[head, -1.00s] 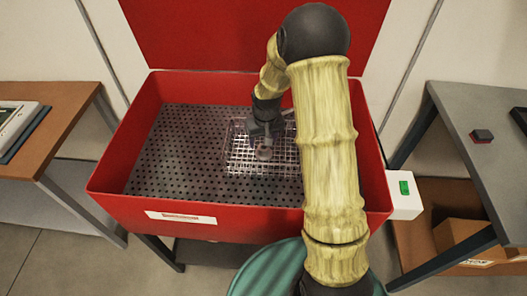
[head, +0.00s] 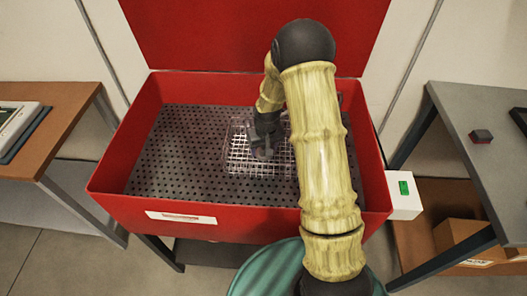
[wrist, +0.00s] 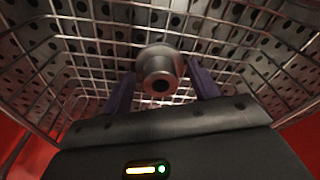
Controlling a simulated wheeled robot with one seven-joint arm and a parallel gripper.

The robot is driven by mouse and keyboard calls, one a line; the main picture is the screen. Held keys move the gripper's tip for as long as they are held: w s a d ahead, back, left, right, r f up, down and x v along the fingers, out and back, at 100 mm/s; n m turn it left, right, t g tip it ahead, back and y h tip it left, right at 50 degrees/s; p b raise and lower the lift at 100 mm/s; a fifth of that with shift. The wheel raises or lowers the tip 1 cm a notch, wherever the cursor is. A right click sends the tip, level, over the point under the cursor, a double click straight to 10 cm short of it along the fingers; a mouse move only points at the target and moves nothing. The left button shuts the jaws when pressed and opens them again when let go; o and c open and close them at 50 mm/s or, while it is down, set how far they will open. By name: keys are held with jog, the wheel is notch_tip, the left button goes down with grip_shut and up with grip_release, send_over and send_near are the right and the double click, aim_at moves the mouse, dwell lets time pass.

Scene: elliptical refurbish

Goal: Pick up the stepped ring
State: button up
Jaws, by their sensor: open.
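The stepped ring (wrist: 160,77) is a grey metal piece with a wide flange, a narrower stepped collar and a dark central hole. In the wrist view it sits in the wire basket, between the two fingers of my gripper (wrist: 161,88). The fingers are apart, one on each side of the ring, with gaps visible between them and it. In the head view my gripper (head: 262,150) points down into the wire basket (head: 238,165), and the ring is mostly hidden behind it.
The basket rests on the perforated floor (head: 180,150) of a red basin (head: 110,165) with raised walls. A brown table (head: 50,120) stands at left and a grey table (head: 470,100) at right. A white box with a green switch (head: 404,188) is on the basin's right side.

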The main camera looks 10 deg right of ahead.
dwell(0.3)
grip_shut()
jog(key=shift+r, duration=0.1)
notch_tip(320, 180, up, 10)
jog(key=shift+f, duration=0.1)
dwell(0.4)
dwell(0.4)
